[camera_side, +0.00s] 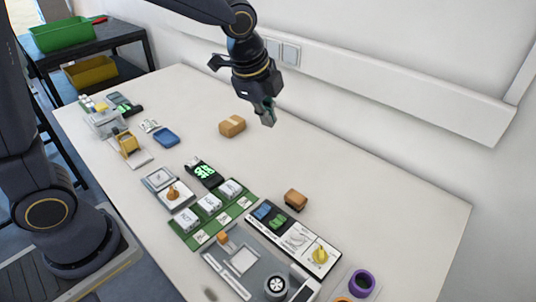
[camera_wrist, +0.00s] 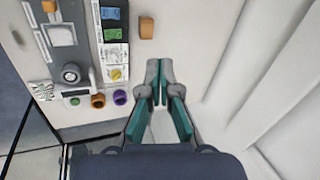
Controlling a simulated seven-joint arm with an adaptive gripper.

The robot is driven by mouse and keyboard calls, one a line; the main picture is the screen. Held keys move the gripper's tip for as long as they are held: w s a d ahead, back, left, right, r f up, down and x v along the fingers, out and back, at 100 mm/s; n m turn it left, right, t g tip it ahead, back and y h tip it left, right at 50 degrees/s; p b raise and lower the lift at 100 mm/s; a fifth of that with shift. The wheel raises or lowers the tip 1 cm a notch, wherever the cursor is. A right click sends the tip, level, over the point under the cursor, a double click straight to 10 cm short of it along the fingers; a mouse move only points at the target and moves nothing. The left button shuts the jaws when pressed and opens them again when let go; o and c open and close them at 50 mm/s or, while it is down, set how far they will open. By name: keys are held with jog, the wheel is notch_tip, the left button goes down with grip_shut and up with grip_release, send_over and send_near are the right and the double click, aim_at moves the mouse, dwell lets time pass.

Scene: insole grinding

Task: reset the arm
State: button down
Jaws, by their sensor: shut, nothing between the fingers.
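My gripper (camera_side: 266,112) hangs in the air above the back part of the white table (camera_side: 350,200), near the wall. Its fingers are shut and hold nothing. In the wrist view my gripper (camera_wrist: 158,88) shows its green-padded fingers over bare table top. My arm reaches in from the top left in the side view. No object touches the gripper.
A brown box (camera_side: 232,126) and a smaller brown block (camera_side: 296,199) lie on the table. A grey machine panel (camera_side: 245,262), a green board (camera_side: 212,212) and a purple ring (camera_side: 362,283) sit along the front. A wall rail (camera_side: 400,88) runs behind. The back right is clear.

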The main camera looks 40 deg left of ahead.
jog(key=s+a+r+n+t, duration=0.2)
jog(key=s+a+r+n, duration=0.2)
jog(key=s+a+r, duration=0.25)
jog(key=s+a+f+n, duration=0.2)
jog(key=s+n, duration=1)
jog(key=shift+s+a, duration=0.35)
jog(key=shift+a, duration=0.05)
